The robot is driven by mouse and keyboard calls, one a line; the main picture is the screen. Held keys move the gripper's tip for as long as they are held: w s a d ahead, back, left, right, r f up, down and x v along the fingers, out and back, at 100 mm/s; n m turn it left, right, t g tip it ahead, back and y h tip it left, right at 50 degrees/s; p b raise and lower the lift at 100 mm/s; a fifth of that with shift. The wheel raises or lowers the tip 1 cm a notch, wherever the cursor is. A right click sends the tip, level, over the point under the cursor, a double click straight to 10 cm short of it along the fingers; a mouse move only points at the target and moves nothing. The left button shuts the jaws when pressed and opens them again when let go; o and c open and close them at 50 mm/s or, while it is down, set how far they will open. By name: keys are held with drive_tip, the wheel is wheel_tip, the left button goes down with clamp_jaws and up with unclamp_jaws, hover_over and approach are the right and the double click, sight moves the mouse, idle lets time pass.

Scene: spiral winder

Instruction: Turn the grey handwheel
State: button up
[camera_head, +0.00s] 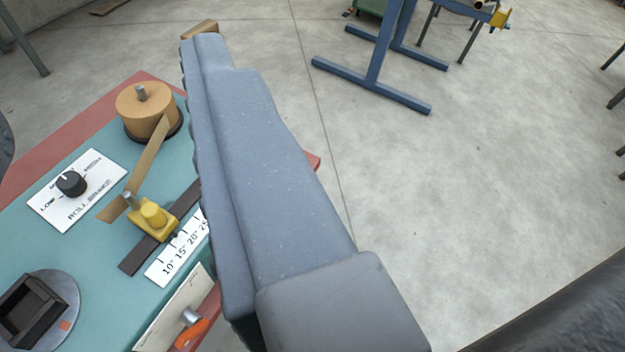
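No grey handwheel can be made out; it may be hidden behind my finger or out of frame. One large blue-grey finger of my gripper (265,165) fills the middle of the view, pointing up and away. Its toothed left side is bare, with nothing against it, and no opposing finger lies beside it. The teal bench top (105,245) of the winder lies below and to the left. On it are a tan roll (147,108) with a paper strip running to a yellow guide (152,218), and a grey disc (66,300) with a dark square hub.
The bench has a red edge. A blue steel stand (375,70) is at the back. Grey floor (470,170) is clear on the right. A dark shape crosses the lower right corner.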

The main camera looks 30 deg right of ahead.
drive_tip(key=w+d+f+n+t+h, duration=0.1)
drive_tip(key=w+d+f, duration=0.2)
drive_tip(key=w+d, duration=0.4)
drive_tip(key=w+d+f+n+t+h+p, duration=0.1)
drive_tip(key=w+d+f+n, duration=0.15)
drive_tip(key=w+d, duration=0.35)
drive_tip(key=w+d+f+n+h, duration=0.1)
drive_tip(key=w+d+f, duration=0.3)
drive_tip(key=w+d, duration=0.3)
drive_tip(key=w+d+f+n+g+y+p, duration=0.1)
drive_tip(key=d+f+n+y, duration=0.25)
drive_tip(key=f, duration=0.85)
drive_tip(key=w+d+f+n+y, duration=0.15)
drive_tip(key=d+f+y, duration=0.3)
drive_tip(key=f, duration=0.85)
drive_tip(key=s+a+f+n+g+y, duration=0.25)
drive_tip(key=s+f+y, duration=0.45)
drive_tip(key=s+f, duration=0.65)
drive_tip(key=x, duration=0.4)
drive_tip(key=f+x, duration=0.1)
drive_tip(key=x, duration=0.8)
drive_tip(key=shift+w+f+b, duration=0.4)
drive_tip(key=shift+w, duration=0.15)
drive_tip(key=shift+w+a+r, duration=0.1)
drive_tip(key=shift+w+a, duration=0.25)
drive_tip(key=shift+w, duration=0.25)
